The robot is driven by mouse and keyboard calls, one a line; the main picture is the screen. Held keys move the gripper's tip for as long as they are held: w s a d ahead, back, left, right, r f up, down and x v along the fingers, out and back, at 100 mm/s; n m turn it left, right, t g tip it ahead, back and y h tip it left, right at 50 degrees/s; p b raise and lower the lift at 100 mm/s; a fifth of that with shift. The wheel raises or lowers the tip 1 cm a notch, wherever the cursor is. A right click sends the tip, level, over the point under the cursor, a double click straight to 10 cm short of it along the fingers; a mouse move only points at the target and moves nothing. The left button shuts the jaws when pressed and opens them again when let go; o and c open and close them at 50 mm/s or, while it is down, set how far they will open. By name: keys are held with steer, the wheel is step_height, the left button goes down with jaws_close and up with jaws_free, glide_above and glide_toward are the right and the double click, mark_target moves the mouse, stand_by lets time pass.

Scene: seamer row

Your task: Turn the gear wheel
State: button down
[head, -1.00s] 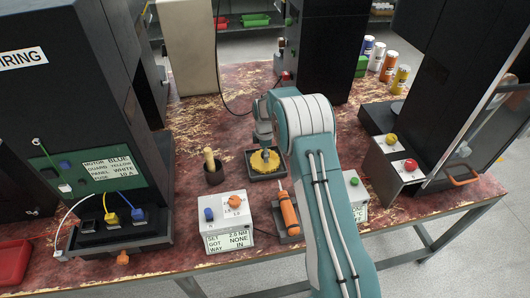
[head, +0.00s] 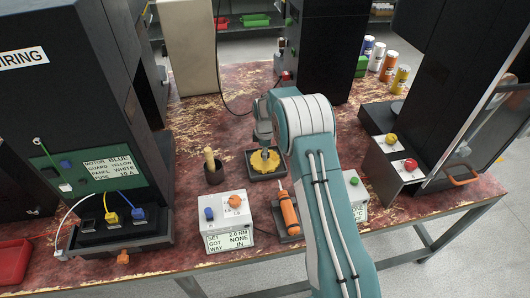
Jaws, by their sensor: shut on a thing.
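The yellow gear wheel (head: 265,162) lies in a shallow dark tray (head: 283,175) near the middle of the bench. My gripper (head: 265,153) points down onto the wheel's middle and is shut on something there. The wheel's toothed rim shows around the fingers. What exactly the fingertips grasp at the wheel's centre is too small to see.
A dark cup with a wooden handle (head: 211,160) stands left of the tray. In front are a white control box (head: 222,210) with knobs and a display, and an orange-handled tool (head: 288,208). Tall dark cabinets (head: 70,80) flank the bench. Free bench (head: 200,115) lies behind the tray.

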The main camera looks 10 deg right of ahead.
steer(key=m, duration=0.5)
steer(key=shift+f, duration=0.1)
steer(key=m, duration=0.5)
steer(key=shift+m, duration=0.4)
steer(key=m, duration=1.1)
steer(key=shift+m, duration=0.3)
steer(key=shift+c, duration=1.5)
jaws_free()
steer(key=shift+w, duration=0.1)
